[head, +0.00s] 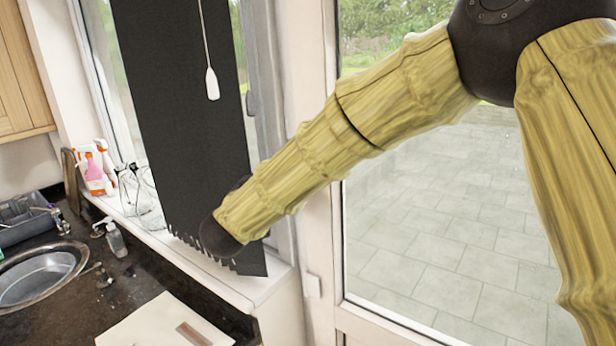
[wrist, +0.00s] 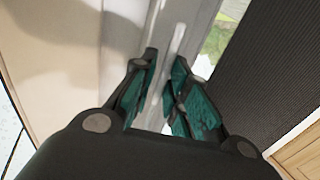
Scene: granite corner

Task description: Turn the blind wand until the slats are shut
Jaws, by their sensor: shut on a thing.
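The dark blind (head: 175,110) hangs in the window as a tall panel with a jagged lower end; I cannot make out the angle of its slats. Its dark ribbed face also shows at the right of the wrist view (wrist: 265,60). The pale, clear wand (wrist: 177,40) runs lengthwise between my fingers. My gripper (wrist: 165,60) is shut on the wand with its teal-padded fingers on either side. In the head view my forearm crosses the blind's lower right, and the fingers and wand are hidden there.
A white cord with a tassel (head: 212,84) hangs in front of the blind. Spray bottles (head: 94,170) and glassware (head: 140,195) stand on the white sill. A round sink (head: 40,275), soap bottle (head: 116,240) and pale board (head: 165,325) are below. A glazed door (head: 440,220) is at right.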

